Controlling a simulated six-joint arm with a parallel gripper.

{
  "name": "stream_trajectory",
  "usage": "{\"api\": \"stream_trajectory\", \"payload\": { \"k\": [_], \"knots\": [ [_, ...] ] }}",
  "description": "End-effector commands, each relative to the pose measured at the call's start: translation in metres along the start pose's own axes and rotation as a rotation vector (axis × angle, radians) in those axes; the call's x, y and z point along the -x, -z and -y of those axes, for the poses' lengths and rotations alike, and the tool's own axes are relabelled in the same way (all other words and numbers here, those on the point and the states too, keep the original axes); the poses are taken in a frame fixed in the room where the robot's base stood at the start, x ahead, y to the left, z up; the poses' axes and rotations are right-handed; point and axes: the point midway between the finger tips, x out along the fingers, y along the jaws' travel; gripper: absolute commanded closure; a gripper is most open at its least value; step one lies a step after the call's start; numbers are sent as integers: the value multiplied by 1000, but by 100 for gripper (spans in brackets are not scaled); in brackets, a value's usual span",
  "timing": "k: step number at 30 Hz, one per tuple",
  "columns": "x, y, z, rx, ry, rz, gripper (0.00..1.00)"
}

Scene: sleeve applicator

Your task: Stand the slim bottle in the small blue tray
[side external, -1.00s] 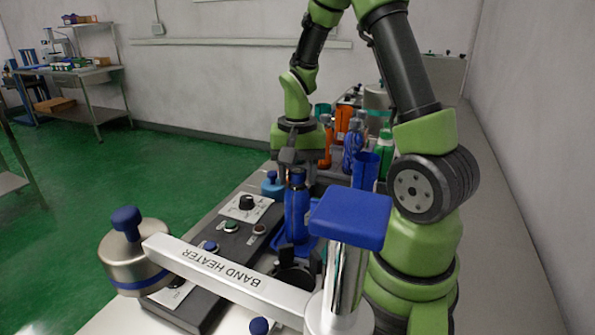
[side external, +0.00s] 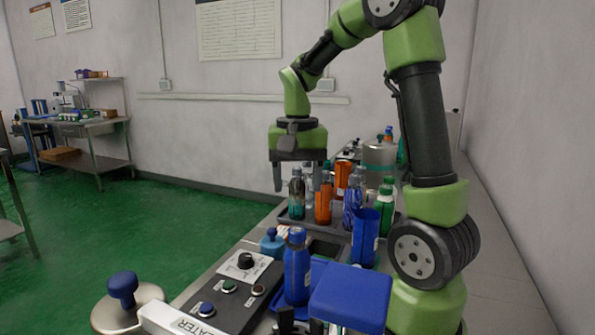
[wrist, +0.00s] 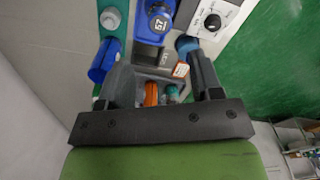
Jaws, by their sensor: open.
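The slim blue bottle (side external: 297,268) stands upright in the side view, with its lower end at the small blue tray (side external: 320,267). A large blue block in front hides part of the tray and the bottle's foot. My gripper (side external: 299,188) is open and empty, above and beyond the bottle, with clear space between them. In the wrist view, my open fingers (wrist: 160,85) have nothing between them at their own height. A blue round top with pale marks (wrist: 158,22), apparently the bottle's, shows beyond them.
A dark rack (side external: 330,226) with several bottles, orange, teal and green among them, stands beneath and behind my gripper. A blue cup (side external: 365,237) stands right of the bottle. A control box (side external: 230,290) lies to its left; the blue-topped block (side external: 350,295) is close in front.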

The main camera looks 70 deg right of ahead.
Motion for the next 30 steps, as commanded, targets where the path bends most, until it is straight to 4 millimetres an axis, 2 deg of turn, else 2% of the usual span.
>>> {"api": "stream_trajectory", "payload": {
  "k": [5, 8, 11, 14, 18, 21, 25, 30],
  "knots": [
    [15, -1, 0, 4, 4, -4, 41],
    [24, -12, 5, 48, 31, -26, 41],
    [38, -39, 14, 158, 102, -81, 41],
    [51, -77, 20, 310, 206, -153, 41],
    [61, -127, 17, 515, 362, -248, 41],
    [63, -153, 12, 626, 456, -299, 41],
    [62, -172, 5, 712, 535, -339, 41],
    [61, -178, 3, 743, 566, -355, 41]
  ]
}}
